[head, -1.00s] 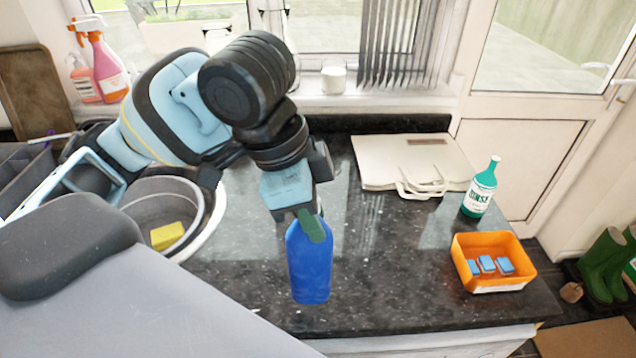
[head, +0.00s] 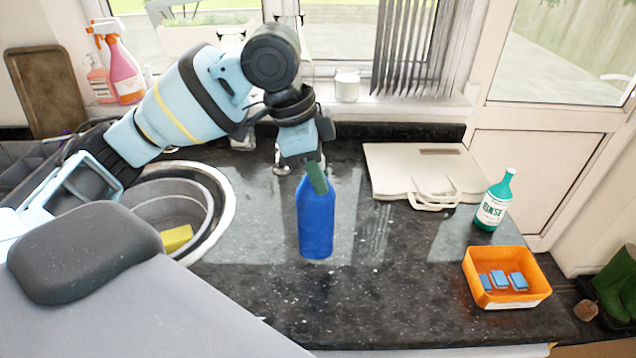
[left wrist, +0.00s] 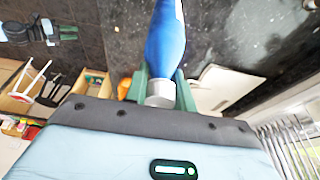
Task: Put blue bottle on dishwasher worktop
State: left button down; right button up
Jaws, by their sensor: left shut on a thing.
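The blue bottle (head: 316,222) is upright over the dark speckled worktop (head: 390,305), right of the sink. A dark reflection or shadow lies below its base, and I cannot tell for sure whether the base touches the worktop. My left gripper (head: 316,178) comes down from above and is shut on the bottle's neck, with a green finger showing. In the left wrist view the bottle (left wrist: 166,40) sits between the two green fingers of the gripper (left wrist: 160,88), its pale cap nearest the palm.
A green rinse bottle (head: 494,203), an orange tub (head: 533,292) with blue blocks and a pale board (head: 400,170) stand to the right. The round sink (head: 226,215) holds a bowl with a yellow sponge (head: 177,238). The worktop's front middle is clear.

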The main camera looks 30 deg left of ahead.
pick_arm(q)
jog(key=shift+w+a, duration=0.4)
jog(key=shift+w, duration=0.1)
jog(key=shift+s+f, duration=0.1)
jog(key=shift+f, duration=1.65)
jog(key=shift+d, duration=0.1)
jog(key=c, duration=1.2)
grip_release()
jog(key=shift+f, duration=0.2)
jog(key=shift+o, duration=0.2)
jog(key=shift+r, duration=0.15)
jog(key=v, duration=1.2)
